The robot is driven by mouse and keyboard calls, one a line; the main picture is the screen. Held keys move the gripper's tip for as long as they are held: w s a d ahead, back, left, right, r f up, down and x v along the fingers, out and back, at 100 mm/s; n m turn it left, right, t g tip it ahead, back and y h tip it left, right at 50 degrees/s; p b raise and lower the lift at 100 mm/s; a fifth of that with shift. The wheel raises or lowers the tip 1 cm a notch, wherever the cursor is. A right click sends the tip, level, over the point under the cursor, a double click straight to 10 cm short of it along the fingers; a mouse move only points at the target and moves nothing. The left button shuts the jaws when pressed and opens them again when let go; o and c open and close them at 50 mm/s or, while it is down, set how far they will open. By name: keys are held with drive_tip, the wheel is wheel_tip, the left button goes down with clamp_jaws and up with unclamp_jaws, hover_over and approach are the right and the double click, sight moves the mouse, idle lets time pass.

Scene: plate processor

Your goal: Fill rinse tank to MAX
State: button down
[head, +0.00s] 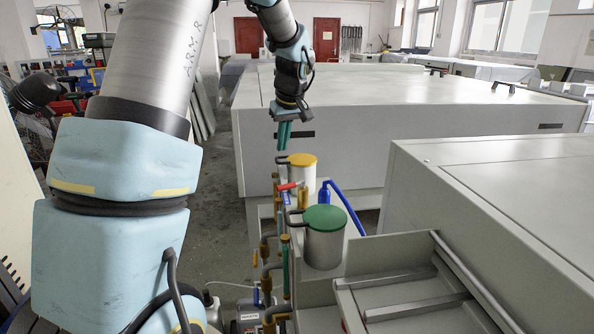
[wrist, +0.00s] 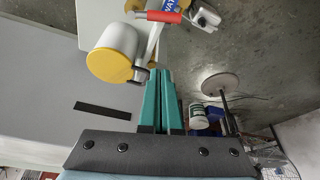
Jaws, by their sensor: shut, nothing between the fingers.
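My gripper (head: 284,140) is shut and empty, its teal fingers pointing down above and behind the yellow-lidded tank. In the wrist view the fingertips (wrist: 163,75) lie beside the yellow-lidded tank. That grey tank has a yellow lid (head: 302,160) and also shows in the wrist view (wrist: 114,48). Nearer stands a grey tank with a green lid (head: 325,218). A red valve handle (head: 288,187) sits on the pipework left of the tanks; a red handle shows in the wrist view (wrist: 158,16). No tank label, MAX mark or water level is readable; both lids cover the tanks.
A large grey machine cabinet (head: 400,140) stands behind, another grey machine (head: 500,205) at right. Open floor (head: 215,215) lies left of the pipes.

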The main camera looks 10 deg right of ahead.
sight(290, 186)
wheel_tip(290, 186, down, 10)
drive_tip(key=p, duration=0.3)
drive_tip(key=shift+r, duration=0.1)
drive_tip(key=shift+s, duration=0.3)
